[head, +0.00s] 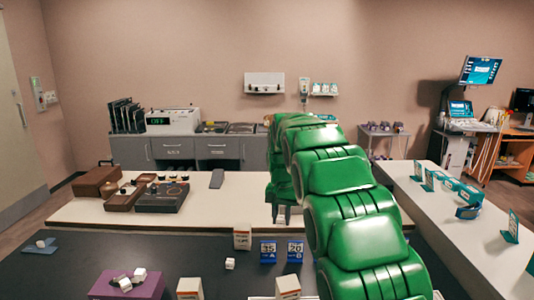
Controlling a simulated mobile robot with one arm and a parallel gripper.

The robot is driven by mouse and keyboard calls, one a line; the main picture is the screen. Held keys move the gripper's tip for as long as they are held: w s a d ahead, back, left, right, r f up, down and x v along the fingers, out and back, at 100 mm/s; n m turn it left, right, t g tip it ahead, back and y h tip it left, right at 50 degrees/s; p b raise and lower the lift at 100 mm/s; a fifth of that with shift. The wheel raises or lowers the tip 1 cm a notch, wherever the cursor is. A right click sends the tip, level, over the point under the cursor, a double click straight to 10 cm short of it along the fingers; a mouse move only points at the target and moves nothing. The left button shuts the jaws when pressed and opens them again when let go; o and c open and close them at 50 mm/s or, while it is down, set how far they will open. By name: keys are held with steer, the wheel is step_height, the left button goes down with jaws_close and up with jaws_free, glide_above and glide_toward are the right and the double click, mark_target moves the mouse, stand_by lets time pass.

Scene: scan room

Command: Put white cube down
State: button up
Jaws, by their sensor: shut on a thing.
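My green arm reaches from the lower right towards the back counter and bends down at its far end. My gripper (283,212) is at that end, small and partly hidden by my arm, over the pale counter's front edge. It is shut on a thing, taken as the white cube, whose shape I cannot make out.
White boxes (242,237) and blue cards marked 15 A (268,251) and 20 B (295,251) stand on the dark table. The pale counter (230,207) behind holds a dark device (162,197) and brown boxes (97,181). A white counter (462,235) with teal cards is at right.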

steer(key=d+r, duration=0.4)
steer(key=d, duration=0.7)
steer(key=s+a+f+n, duration=0.1)
steer(key=s+a+f, duration=0.7)
steer(key=a, duration=0.3)
steer(key=s+a+f+n, duration=0.2)
steer(key=s+a+f, duration=0.5)
steer(key=a, duration=0.4)
glide_above(236, 286)
steer(key=shift+s+f, duration=0.15)
steer(key=shift+f, duration=4.6)
steer(key=shift+f, duration=0.2)
steer(key=shift+w+f, duration=0.2)
steer(key=shift+f, duration=1.4)
steer(key=shift+f, duration=0.15)
